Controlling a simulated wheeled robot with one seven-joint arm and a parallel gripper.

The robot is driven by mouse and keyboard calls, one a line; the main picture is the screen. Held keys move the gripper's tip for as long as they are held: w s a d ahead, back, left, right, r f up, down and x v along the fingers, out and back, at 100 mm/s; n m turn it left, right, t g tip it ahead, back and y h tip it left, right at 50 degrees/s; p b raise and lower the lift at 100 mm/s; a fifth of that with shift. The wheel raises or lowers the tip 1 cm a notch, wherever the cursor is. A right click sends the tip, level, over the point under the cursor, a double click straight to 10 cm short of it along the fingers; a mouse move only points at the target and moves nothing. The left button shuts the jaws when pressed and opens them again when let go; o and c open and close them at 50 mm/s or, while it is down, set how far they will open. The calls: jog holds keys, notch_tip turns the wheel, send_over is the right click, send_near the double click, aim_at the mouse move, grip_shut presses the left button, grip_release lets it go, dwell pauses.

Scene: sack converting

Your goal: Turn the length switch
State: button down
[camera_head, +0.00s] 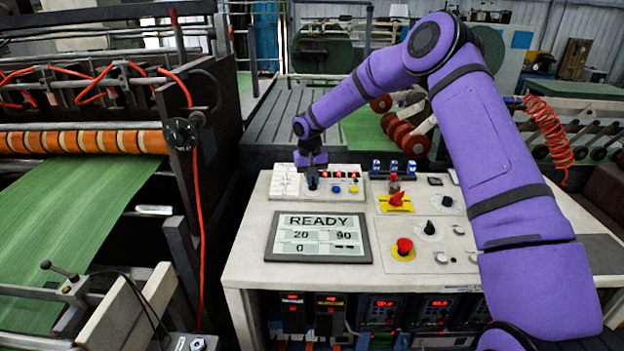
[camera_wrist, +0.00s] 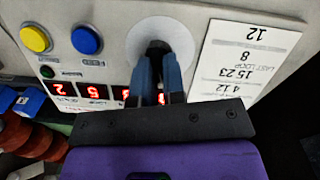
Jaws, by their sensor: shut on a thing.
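The length switch, a black knob on a round pale grey disc (camera_wrist: 118,42), is at the top centre of the wrist view. My gripper (camera_wrist: 157,74) has its two blue fingers shut on the black knob (camera_wrist: 157,48), one on each side. In the head view my gripper (camera_head: 312,178) reaches down onto the left part of the raised panel. There the knob is mostly hidden by the gripper. A white label plate (camera_wrist: 245,60) with printed numbers lies beside the disc. Red digit displays (camera_wrist: 93,90) sit near the fingers; the first ones read 2 and 5, and others are partly covered.
A yellow button (camera_wrist: 36,38) and a blue button (camera_wrist: 85,40) sit close to the knob. The console also carries a READY screen (camera_head: 320,237), a red mushroom button (camera_head: 404,246), a red switch on a yellow plate (camera_head: 397,200) and a black knob (camera_head: 430,228).

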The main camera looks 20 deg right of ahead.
jog(key=shift+a+n+h, duration=0.15)
jog(key=shift+n+h, duration=0.2)
jog(key=shift+n, duration=1.1)
jog(key=shift+a+n+h, duration=0.1)
jog(key=shift+n+h, duration=0.25)
jog(key=shift+n, duration=1.1)
jog(key=c, duration=1.2)
grip_release()
notch_tip(320, 180, up, 11)
jog(key=a, duration=0.1)
jog(key=shift+s+a+f, duration=0.15)
jog(key=shift+a+f, duration=0.05)
jog(key=shift+a, duration=0.2)
jog(key=shift+c, duration=0.4)
